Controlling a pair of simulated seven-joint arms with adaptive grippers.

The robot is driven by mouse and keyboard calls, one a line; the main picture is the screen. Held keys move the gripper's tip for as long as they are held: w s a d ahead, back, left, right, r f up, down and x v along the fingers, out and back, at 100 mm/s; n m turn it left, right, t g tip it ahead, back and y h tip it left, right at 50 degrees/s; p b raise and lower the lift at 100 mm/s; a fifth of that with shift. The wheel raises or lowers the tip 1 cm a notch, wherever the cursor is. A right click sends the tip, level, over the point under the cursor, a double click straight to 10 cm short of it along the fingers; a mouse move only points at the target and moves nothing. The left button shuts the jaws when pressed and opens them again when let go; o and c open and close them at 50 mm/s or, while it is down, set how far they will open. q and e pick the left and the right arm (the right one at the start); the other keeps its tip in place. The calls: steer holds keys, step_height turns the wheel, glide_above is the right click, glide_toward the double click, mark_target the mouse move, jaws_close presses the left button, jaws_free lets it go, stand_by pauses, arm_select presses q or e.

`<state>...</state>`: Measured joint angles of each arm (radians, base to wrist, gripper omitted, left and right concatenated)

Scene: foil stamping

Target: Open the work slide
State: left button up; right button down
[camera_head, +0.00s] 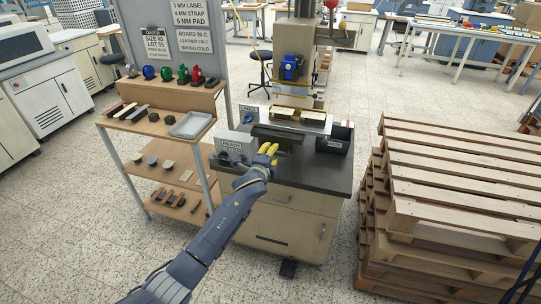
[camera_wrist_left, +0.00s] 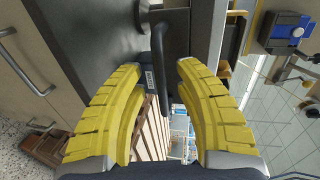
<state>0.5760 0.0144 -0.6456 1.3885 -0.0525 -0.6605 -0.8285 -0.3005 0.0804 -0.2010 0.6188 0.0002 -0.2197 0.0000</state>
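The stamping press (camera_head: 297,65) stands on a dark-topped cabinet in the head view. A dark slide block (camera_head: 279,137) sits at its front, low under a pale plate (camera_head: 298,120). My left gripper (camera_head: 268,149) is in front of this block, its yellow fingers partly hiding it. In the left wrist view my left gripper (camera_wrist_left: 162,69) is open. A black bar handle (camera_wrist_left: 159,60) stands between the two fingers, with visible gaps on both sides. The handle is hidden in the head view. My right gripper is not in view.
A grey control box labelled READY (camera_head: 233,146) sits left of the gripper. A dark bin (camera_head: 335,138) is at the cabinet's right. A wooden shelf rack (camera_head: 158,122) stands left, and stacked pallets (camera_head: 455,190) stand right. Open floor lies in front.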

arm_select(q)
steer(key=v, duration=1.2)
stand_by(0.4)
